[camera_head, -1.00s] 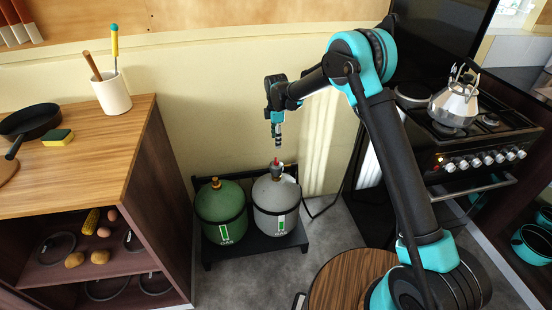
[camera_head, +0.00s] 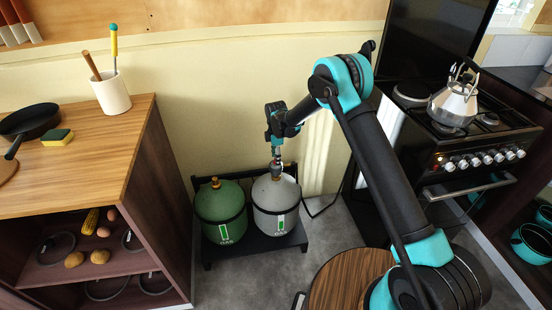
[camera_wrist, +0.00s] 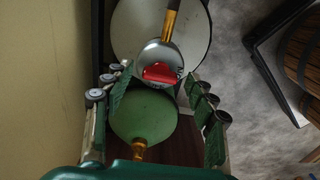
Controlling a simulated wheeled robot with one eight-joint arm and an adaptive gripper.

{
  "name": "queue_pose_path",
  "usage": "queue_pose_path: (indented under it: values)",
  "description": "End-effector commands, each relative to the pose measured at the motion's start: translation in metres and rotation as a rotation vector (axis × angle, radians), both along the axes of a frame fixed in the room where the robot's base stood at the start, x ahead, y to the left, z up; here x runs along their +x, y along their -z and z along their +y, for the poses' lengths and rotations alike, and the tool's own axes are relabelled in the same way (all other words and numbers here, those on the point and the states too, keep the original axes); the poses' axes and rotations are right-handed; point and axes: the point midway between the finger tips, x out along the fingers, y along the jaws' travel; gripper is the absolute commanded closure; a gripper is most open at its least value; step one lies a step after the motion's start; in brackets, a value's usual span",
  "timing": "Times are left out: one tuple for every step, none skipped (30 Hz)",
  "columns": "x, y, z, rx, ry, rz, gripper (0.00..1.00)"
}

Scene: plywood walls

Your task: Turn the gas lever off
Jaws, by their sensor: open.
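The red gas lever (camera_wrist: 162,73) sits on a round metal regulator (camera_wrist: 150,57) on top of the grey gas cylinder (camera_head: 270,200), which also shows in the wrist view (camera_wrist: 128,30). My gripper (camera_head: 277,161) points down right over the top of this cylinder and hides most of the lever in the head view. In the wrist view my open gripper (camera_wrist: 160,88) has one finger on each side of the lever, with gaps visible. I cannot tell whether a finger touches it.
A green gas cylinder (camera_head: 220,210) stands left of the grey one on a black stand (camera_head: 256,245). The wall is close behind. A wooden cabinet (camera_head: 150,150) is at left, a stove (camera_head: 480,150) with a kettle (camera_head: 454,103) at right, a round wooden top (camera_head: 345,280) in front.

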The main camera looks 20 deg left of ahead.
Motion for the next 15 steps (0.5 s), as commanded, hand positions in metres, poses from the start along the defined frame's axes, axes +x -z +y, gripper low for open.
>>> queue_pose_path:
  values:
    - [0.0, -0.0001, 0.0, 0.0, 0.0, 0.0, 0.43]
    - [0.0, -0.0001, 0.0, 0.0, 0.0, 0.0, 0.47]
    - [0.0, -0.0002, 0.0, 0.0, 0.0, 0.0, 0.52]
    - [0.0, -0.0002, 0.0, 0.0, 0.0, 0.0, 0.55]
    - [0.0, -0.0002, 0.0, 0.0, 0.0, 0.0, 0.59]
    - [0.0, -0.0002, 0.0, 0.0, 0.0, 0.0, 0.64]
    - [0.0, -0.0002, 0.0, 0.0, 0.0, 0.0, 0.68]
    - [0.0, -0.0003, 0.0, 0.0, 0.0, 0.0, 0.72]
    - [0.0, -0.0003, 0.0, 0.0, 0.0, 0.0, 0.77]
    - [0.0, -0.0003, 0.0, 0.0, 0.0, 0.0, 0.8]
    - [0.0001, -0.0003, 0.0001, 0.0, 0.0, 0.0, 0.84]
    - [0.0001, -0.0003, 0.0001, 0.0, 0.0, 0.0, 0.89]
    - [0.0001, -0.0003, 0.0001, 0.0, 0.0, 0.0, 0.93]
    - [0.0, -0.0003, 0.0001, 0.0, 0.0, 0.0, 0.93]
    - [0.0, -0.0003, 0.0001, 0.0, 0.001, 0.0, 0.93]
